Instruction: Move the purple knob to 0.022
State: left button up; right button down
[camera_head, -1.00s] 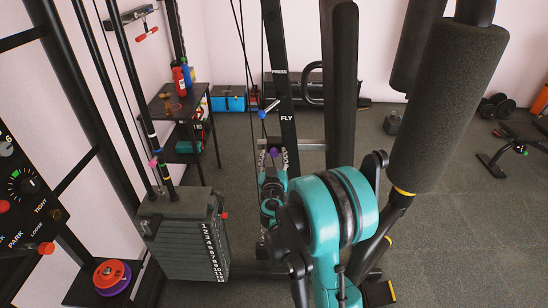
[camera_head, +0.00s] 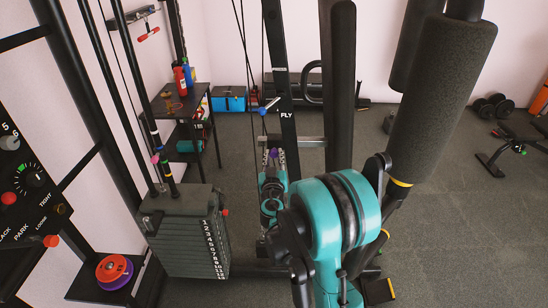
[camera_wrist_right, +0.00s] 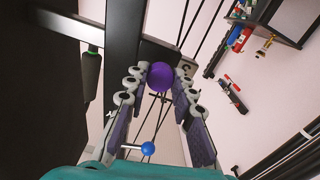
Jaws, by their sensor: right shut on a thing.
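The purple knob (camera_wrist_right: 160,76) is a round ball between the fingertips of my right gripper (camera_wrist_right: 160,84) in the right wrist view. The fingers lie on either side of it and are shut on it. In the head view the purple knob (camera_head: 273,153) is small, at the far end of my right gripper (camera_head: 273,161), in front of the black upright marked FLY (camera_head: 286,115). My teal wrist hides much of what lies below it. My left gripper is not in view.
A blue knob (camera_head: 262,112) on a lever is just above the right gripper. A weight stack (camera_head: 187,245) stands to the left, and a dial panel (camera_head: 22,185) at the far left. A large black roller pad (camera_head: 440,105) is close on the right.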

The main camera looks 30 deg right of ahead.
jog(key=c, duration=1.3)
grip_release()
jog(key=shift+s+a+f, duration=0.1)
jog(key=shift+s, duration=0.05)
jog(key=shift+o, duration=0.2)
jog(key=shift+s, duration=0.1)
jog(key=v, duration=1.2)
jog(key=s+a+f+n+g+y, duration=0.2)
jog(key=s+a+g+y, duration=0.2)
jog(key=s+a, duration=0.3)
jog(key=s+a+f+n+g+y, duration=0.2)
jog(key=s+a+g+y, duration=0.2)
jog(key=s+a, duration=0.4)
jog(key=s+y, duration=0.1)
jog(key=s, duration=0.2)
jog(key=shift+f+y, duration=0.15)
jog(key=shift+y, duration=0.15)
